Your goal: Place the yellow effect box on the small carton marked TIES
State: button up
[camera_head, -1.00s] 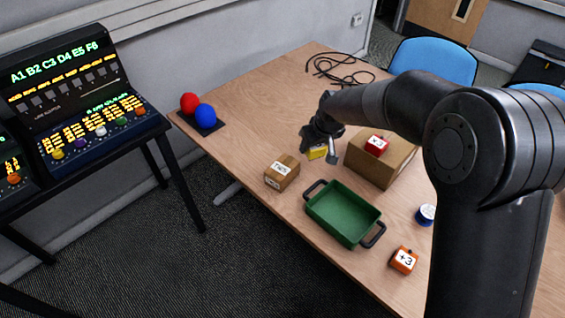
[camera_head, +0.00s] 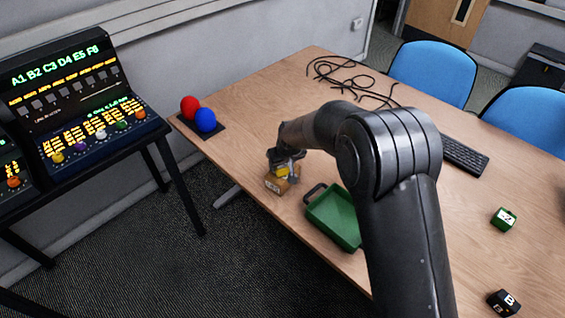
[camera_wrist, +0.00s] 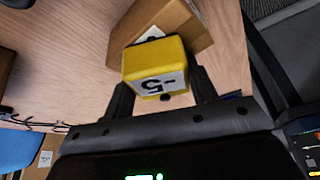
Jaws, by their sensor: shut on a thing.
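The yellow effect box (camera_head: 282,171) is held in my gripper (camera_head: 285,163), which is shut on it. In the wrist view the yellow box (camera_wrist: 155,62) sits between the two fingers, its white label reading "-5" towards the camera. The small TIES carton (camera_head: 274,186) stands on the table near its front edge, with the box over its upper part. In the wrist view the brown carton (camera_wrist: 190,28) shows just behind the box, which hides part of its label. I cannot tell whether the box touches the carton top.
A green tray (camera_head: 314,206) stands right of the carton, partly behind my arm. Red (camera_head: 190,105) and blue balls (camera_head: 205,120) sit on a dark base at the left. Black cable (camera_head: 345,74) lies at the back. A keyboard (camera_head: 463,156) and a small green box (camera_head: 503,219) are at right.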

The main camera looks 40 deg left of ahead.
jog(key=o, duration=1)
jog(key=shift+o, duration=0.2)
jog(key=v, duration=1.2)
jog(key=shift+s+d, duration=0.1)
